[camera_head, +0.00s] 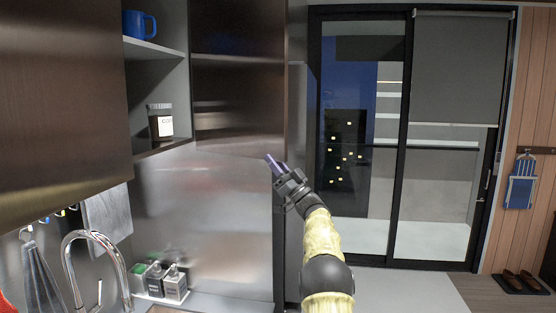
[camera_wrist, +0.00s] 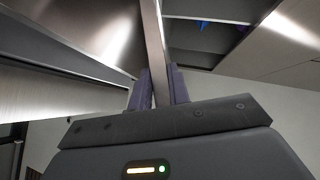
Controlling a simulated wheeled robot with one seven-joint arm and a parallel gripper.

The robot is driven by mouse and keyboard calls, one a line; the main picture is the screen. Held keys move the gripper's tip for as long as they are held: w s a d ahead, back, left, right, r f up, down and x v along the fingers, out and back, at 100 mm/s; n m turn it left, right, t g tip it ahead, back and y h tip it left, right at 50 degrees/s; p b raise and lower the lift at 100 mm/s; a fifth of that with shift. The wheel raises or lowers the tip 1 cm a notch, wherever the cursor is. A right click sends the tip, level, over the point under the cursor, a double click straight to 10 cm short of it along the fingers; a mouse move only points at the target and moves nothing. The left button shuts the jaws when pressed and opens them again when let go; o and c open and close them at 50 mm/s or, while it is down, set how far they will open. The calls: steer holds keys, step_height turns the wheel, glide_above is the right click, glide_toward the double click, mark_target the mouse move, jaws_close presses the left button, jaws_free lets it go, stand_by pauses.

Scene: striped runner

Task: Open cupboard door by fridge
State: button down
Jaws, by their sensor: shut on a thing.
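The cupboard door (camera_head: 238,85) is a dark, brushed, reflective panel high up, right of an open shelf unit. My gripper (camera_head: 273,162) is at its lower right corner in the head view, with the arm reaching up from below. In the wrist view, the two purple fingers (camera_wrist: 163,88) stand on either side of a thin pale panel edge (camera_wrist: 154,40), shut on it. This edge appears to be the door's edge. How far the door stands open is hard to tell. The fridge cannot be clearly made out.
The open shelves (camera_head: 160,50) hold a blue mug (camera_head: 139,24) and a dark labelled jar (camera_head: 160,120). A large dark cabinet (camera_head: 60,90) overhangs at left.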

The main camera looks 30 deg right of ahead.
steer(key=shift+r, duration=0.1)
steer(key=c, duration=1.3)
jaws_free()
steer(key=shift+a, duration=0.1)
steer(key=shift+s+f, duration=0.15)
steer(key=shift+f, duration=0.15)
steer(key=b+v, duration=0.8)
steer(key=v, duration=0.9)
steer(key=shift+r, duration=0.15)
